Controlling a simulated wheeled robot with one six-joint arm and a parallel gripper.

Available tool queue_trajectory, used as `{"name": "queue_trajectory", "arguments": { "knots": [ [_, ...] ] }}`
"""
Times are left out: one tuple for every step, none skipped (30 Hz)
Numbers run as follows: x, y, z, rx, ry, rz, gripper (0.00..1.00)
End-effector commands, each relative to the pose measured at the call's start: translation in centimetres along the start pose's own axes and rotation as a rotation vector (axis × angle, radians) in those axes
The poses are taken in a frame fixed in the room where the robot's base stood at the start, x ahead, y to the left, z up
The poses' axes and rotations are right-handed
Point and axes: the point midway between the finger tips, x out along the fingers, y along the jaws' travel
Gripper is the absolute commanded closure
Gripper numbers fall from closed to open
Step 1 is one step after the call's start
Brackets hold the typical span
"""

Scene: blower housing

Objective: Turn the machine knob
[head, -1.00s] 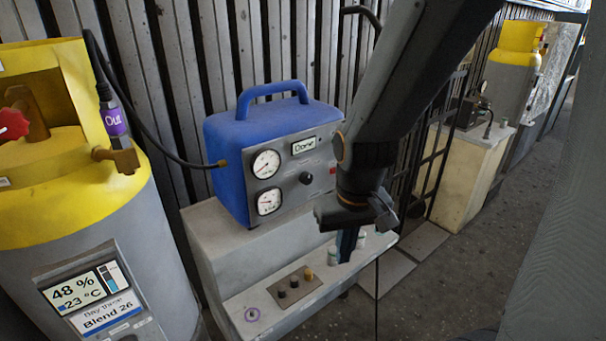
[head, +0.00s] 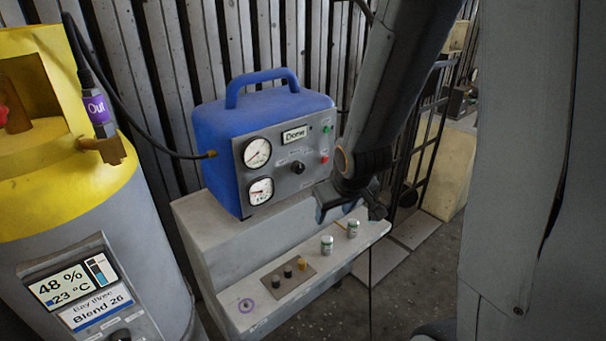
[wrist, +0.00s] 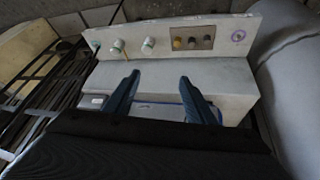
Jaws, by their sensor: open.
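The machine (head: 215,135) is a blue box with a top handle and a grey front panel, standing on a pale stepped bench in the head view. Its black round knob (head: 297,167) sits mid-panel, below a small display reading "Dome" and right of two white dial gauges (head: 257,152). My gripper (head: 347,208) hangs to the right of and below the knob, apart from the machine. In the wrist view my gripper (wrist: 160,95) shows two blue fingers spread apart with nothing between them. The knob cannot be made out in the wrist view.
The bench (head: 215,240) has a lower ledge with a small knob plate (head: 290,277) and two pale canisters (head: 327,245). A yellow-topped grey tank (head: 100,220) stands left, its hose (head: 150,145) running to the machine. A black rack (head: 425,145) stands right.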

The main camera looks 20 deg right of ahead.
Motion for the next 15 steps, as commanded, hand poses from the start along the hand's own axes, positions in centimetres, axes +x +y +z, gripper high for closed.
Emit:
{"name": "queue_trajectory", "arguments": {
  "knots": [
    [1.9, 0.8, -1.1, -0.027, 0.06, 0.002, 0.5],
    [2.7, 1.1, -1.9, -0.045, 0.104, 0.002, 0.5],
    [3.7, 1.5, -3.1, -0.069, 0.163, 0.001, 0.5],
    [4.4, 1.7, -3.9, -0.087, 0.206, -0.001, 0.5],
    [5.0, 2.0, -4.6, -0.102, 0.25, -0.004, 0.5],
    [5.8, 2.2, -5.6, -0.124, 0.309, -0.009, 0.5],
    [6.3, 2.3, -6.3, -0.139, 0.354, -0.013, 0.5],
    [6.8, 2.4, -6.8, -0.153, 0.398, -0.02, 0.5],
    [7.3, 2.4, -7.7, -0.17, 0.458, -0.029, 0.5],
    [7.7, 2.5, -8.2, -0.182, 0.504, -0.036, 0.5],
    [7.9, 2.5, -8.7, -0.193, 0.55, -0.043, 0.5],
    [8.2, 2.5, -9.2, -0.205, 0.61, -0.055, 0.5],
    [8.4, 2.4, -9.6, -0.213, 0.657, -0.064, 0.5],
    [8.5, 2.3, -9.9, -0.22, 0.703, -0.074, 0.5],
    [8.5, 2.3, -10.3, -0.226, 0.764, -0.086, 0.5]
  ]
}}
